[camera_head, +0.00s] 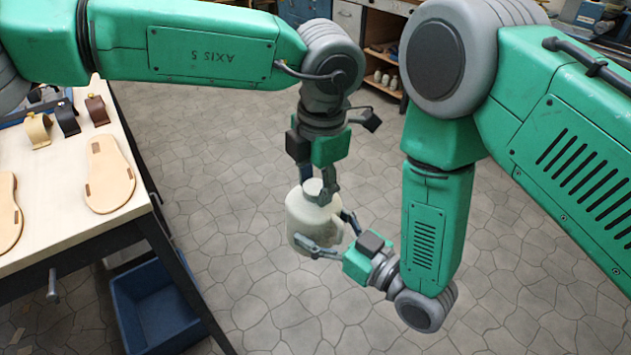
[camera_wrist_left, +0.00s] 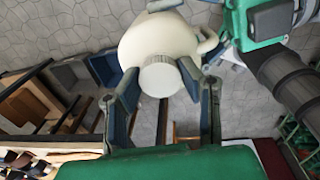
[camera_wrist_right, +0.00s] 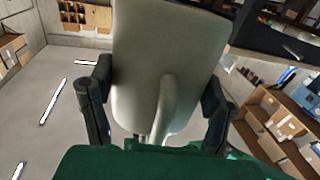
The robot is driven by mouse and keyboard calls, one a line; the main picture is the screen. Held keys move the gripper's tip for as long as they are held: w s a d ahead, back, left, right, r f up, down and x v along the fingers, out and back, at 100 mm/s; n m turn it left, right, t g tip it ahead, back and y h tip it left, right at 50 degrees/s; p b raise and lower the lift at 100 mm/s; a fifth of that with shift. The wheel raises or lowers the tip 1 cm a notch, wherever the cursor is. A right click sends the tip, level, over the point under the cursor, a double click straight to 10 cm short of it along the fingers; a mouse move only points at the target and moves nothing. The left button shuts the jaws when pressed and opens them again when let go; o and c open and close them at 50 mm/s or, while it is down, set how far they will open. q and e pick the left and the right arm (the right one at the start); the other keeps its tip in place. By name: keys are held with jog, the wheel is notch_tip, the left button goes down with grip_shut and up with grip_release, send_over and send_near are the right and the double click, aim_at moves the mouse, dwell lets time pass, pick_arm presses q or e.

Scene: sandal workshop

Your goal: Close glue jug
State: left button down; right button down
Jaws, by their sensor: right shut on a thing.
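A cream glue jug (camera_head: 302,222) is held upright in the air above the floor, right of the workbench. My right gripper (camera_head: 325,232) is shut on its body; the right wrist view shows a finger on each side of the jug (camera_wrist_right: 150,60) and its handle facing that camera. A round pale cap (camera_head: 313,187) sits at the jug's neck; I cannot tell how tight it is. My left gripper (camera_head: 317,184) points down over it. In the left wrist view its fingers stand apart on both sides of the ribbed cap (camera_wrist_left: 160,76), very close to it.
A workbench (camera_head: 75,225) on the left carries sandal soles (camera_head: 108,172) and small strap pieces (camera_head: 67,117). A blue bin (camera_head: 150,305) is below it. Shelves (camera_head: 385,50) stand at the back. The floor around the jug is clear. My two arms are close together there.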

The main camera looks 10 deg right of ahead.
pick_arm(q)
jog(key=c, duration=1)
grip_release()
notch_tip(320, 180, up, 12)
jog(key=shift+s+d, duration=0.3)
